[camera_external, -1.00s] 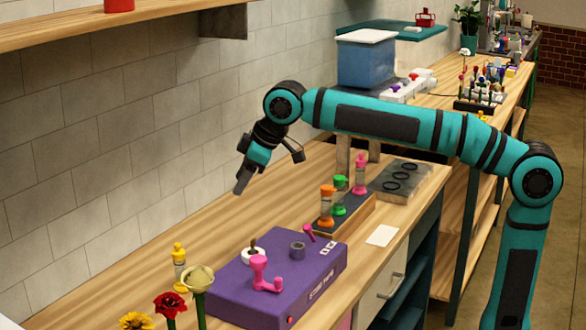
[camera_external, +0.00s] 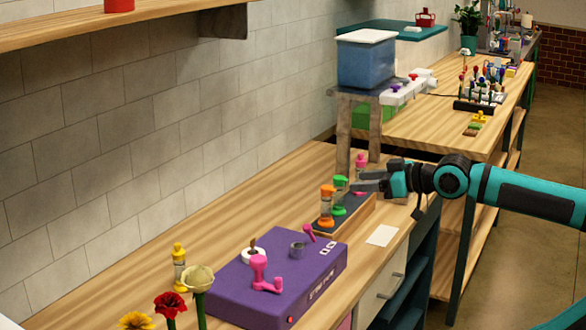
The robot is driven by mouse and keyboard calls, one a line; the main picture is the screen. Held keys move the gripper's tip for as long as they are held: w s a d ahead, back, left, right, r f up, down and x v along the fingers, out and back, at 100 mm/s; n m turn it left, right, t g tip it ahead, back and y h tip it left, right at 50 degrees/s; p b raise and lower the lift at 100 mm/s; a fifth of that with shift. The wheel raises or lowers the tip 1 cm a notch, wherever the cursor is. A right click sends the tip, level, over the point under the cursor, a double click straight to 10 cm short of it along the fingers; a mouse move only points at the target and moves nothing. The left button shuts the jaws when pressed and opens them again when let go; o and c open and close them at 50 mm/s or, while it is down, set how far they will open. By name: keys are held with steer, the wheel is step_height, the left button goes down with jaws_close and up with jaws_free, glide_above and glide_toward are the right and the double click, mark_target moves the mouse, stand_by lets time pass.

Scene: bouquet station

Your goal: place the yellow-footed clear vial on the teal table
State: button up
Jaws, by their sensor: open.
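The yellow-footed clear vial (camera_external: 179,268) stands upright on the wooden counter, left of the purple box. It has a yellow top and a yellow foot. The teal table (camera_external: 362,30) is at the back, beyond the blue bin, with a red item and a small white item on it. My gripper (camera_external: 362,183) is open and points left, by the rack with orange, green and pink vials. It covers part of the pink vial; I cannot tell whether it touches it. It is far from the yellow-footed vial.
The vial rack (camera_external: 322,226) holds an orange (camera_external: 326,205), a green (camera_external: 340,195) and a pink vial (camera_external: 361,166). The purple box (camera_external: 275,285) carries a pink lever. Flowers (camera_external: 197,280) stand close to the yellow-footed vial. The blue bin (camera_external: 366,62) sits on a stool.

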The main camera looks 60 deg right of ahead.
steer(key=s+d+f+m+t, duration=0.1)
steer(key=s+f+t, duration=0.1)
steer(key=s, duration=0.4)
steer(key=shift+d+f+h, duration=0.4)
